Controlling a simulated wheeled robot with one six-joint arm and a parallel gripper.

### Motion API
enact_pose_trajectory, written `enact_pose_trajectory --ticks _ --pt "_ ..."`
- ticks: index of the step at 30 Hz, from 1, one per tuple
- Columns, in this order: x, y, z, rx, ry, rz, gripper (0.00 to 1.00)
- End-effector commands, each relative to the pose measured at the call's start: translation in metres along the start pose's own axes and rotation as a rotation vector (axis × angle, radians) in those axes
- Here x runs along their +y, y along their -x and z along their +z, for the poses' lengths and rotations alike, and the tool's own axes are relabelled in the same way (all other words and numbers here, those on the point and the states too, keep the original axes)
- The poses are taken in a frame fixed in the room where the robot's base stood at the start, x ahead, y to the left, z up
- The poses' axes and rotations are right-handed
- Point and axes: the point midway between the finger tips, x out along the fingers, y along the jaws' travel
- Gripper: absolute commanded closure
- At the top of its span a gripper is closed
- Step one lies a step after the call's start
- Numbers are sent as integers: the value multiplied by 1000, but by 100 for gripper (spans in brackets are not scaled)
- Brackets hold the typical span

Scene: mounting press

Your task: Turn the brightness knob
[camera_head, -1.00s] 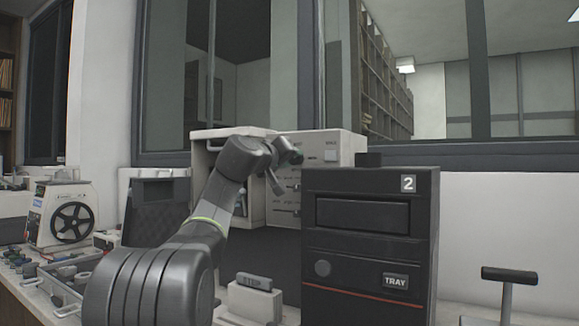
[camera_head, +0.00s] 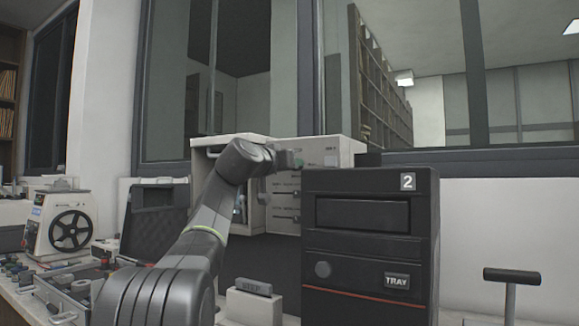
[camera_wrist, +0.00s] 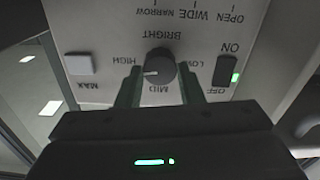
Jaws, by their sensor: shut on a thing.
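The brightness knob (camera_wrist: 160,68) is a dark round knob on the pale control panel (camera_wrist: 105,40). In the wrist view the panel shows upside down, with BRIGHT, HIGH, MID and LOW around the knob. The knob's white mark points left in the picture, near HIGH and MID. My gripper (camera_wrist: 160,86) has one finger on each side of the knob and is shut on it. In the head view my gripper (camera_head: 292,160) is at the panel's upper part, and the knob is too small to tell there.
A dark ON/OFF switch (camera_wrist: 226,71) and a pale MAX button (camera_wrist: 79,64) flank the knob. In the head view a black tray unit (camera_head: 370,275) stands in front of the panel's right side. A STEP block (camera_head: 252,302) sits below the arm.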

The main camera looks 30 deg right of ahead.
Motion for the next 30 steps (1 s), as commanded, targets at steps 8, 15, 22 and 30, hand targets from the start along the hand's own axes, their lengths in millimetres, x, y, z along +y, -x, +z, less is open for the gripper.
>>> enact_pose_trajectory --ticks 8,15,22,30 --pt "-1 -1 4 -8 -2 0 89" --pt "0 -1 2 -5 -1 0 44" --pt "0 0 1 -2 -1 0 44" --pt "0 29 2 -1 -1 -1 44"
